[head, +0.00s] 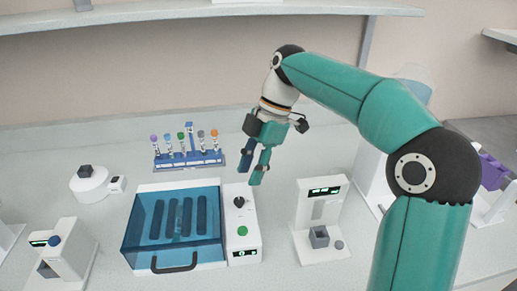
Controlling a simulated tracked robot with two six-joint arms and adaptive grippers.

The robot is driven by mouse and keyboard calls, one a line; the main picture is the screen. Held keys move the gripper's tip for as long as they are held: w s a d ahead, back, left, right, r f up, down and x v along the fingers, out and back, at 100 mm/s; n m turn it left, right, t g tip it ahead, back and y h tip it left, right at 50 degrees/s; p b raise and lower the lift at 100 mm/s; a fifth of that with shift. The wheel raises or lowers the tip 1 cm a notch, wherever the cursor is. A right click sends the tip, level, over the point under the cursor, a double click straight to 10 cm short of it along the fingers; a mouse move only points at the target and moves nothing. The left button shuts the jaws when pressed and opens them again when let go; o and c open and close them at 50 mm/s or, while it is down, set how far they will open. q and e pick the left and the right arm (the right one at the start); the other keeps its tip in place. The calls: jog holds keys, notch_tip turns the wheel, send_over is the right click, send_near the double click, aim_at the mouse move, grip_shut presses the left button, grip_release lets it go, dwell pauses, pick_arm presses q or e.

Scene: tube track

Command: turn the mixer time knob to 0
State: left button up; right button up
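A white machine (235,182) with a blue see-through lid (175,225) stands in the middle of the bench; I take it to be the mixer. Its right-hand panel carries a black knob (239,202), a green button (242,231) and a small lit display (245,253) too small to read. The knob's exact setting cannot be made out. My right gripper (250,174) comes in from the right and points down, above and behind the knob in the picture. Its fingers are apart with nothing between them, and they do not appear to touch the knob. My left gripper is not in view.
A blue rack (188,160) of several capped tubes stands behind the machine. A white round device (88,183) is at left, another device (62,250) at front left, and one with a display (320,215) right of the panel. Bare bench lies between them.

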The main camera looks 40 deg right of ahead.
jog(key=shift+v, duration=2.6)
